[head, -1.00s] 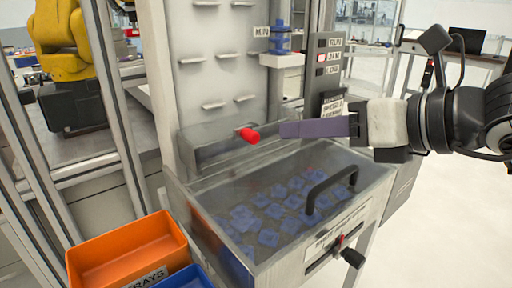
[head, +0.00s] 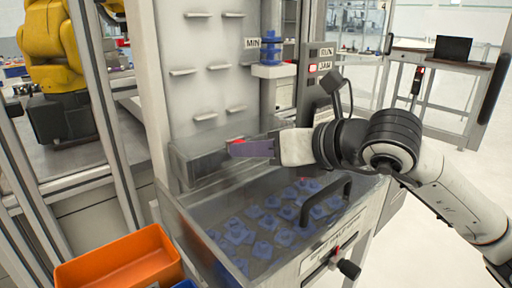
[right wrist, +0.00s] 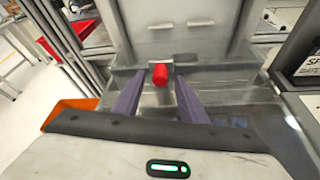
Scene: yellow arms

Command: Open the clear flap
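A see-through panel (head: 190,167) with a red knob (head: 237,141) stands upright at the foot of the white pegged board. Below it, a clear cover with a black arched handle (head: 325,198) lies over a metal bin (head: 330,245) holding several blue pieces (head: 262,248). My right gripper (head: 232,149) is at the red knob, its purple fingers hiding part of it. In the right wrist view, the gripper (right wrist: 160,80) is open, with the red knob (right wrist: 160,75) lying between the fingertips and space on both sides. My left gripper is out of view.
An orange tray (head: 120,270) stands at the bottom left, with part of a blue one beside it. A metal frame post (head: 100,110) rises left of the bin. A yellow robot arm (head: 52,45) stands behind it. Open floor lies on the right.

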